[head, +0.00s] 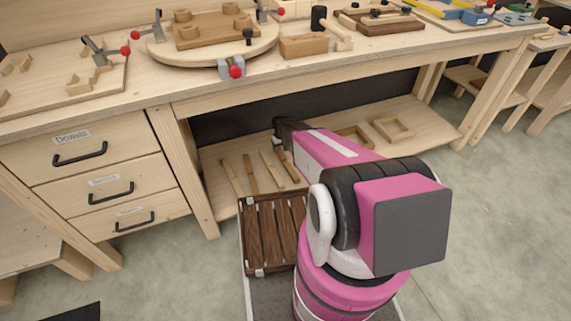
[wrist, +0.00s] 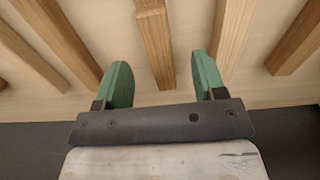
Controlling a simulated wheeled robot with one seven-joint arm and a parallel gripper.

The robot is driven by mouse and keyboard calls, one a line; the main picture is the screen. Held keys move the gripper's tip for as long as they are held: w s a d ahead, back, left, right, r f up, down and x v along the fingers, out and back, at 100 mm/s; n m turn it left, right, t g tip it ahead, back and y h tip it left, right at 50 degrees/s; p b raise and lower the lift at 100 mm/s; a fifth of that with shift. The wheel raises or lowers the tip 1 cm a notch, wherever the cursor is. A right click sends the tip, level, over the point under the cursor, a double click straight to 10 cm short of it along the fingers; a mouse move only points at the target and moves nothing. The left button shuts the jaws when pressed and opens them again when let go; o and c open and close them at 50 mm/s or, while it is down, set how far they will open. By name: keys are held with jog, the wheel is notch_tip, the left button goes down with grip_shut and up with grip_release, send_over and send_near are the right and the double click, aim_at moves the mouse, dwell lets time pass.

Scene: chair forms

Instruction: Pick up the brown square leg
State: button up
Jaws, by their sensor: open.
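Several wooden legs lie on the lower shelf under the workbench, some pale and some browner. In the wrist view, a brown leg (wrist: 154,40) with flat faces and a squared end lies between the two green fingers of my gripper (wrist: 161,65). The fingers are open and stand apart from it on both sides. I cannot tell how high they are above the shelf. Another brown leg (wrist: 295,40) is at the right and one (wrist: 62,38) at the left. In the head view, my arm hides part of the row of legs.
The lower shelf (head: 430,118) holds a square wooden frame (head: 393,130) at the right. The benchtop (head: 190,92) overhangs the shelf. A drawer unit (head: 95,180) stands to the left. A dark slatted wooden piece (head: 270,232) lies in front of the shelf.

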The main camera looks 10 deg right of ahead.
aim_at(282, 155)
jog(key=shift+s+d+f, duration=0.1)
jog(key=shift+d+f, duration=0.05)
jog(key=shift+f, duration=1.45)
jog(key=shift+d+f, duration=0.1)
jog(key=shift+f, duration=1.45)
jog(key=shift+c, duration=0.3)
jog(key=c, duration=1)
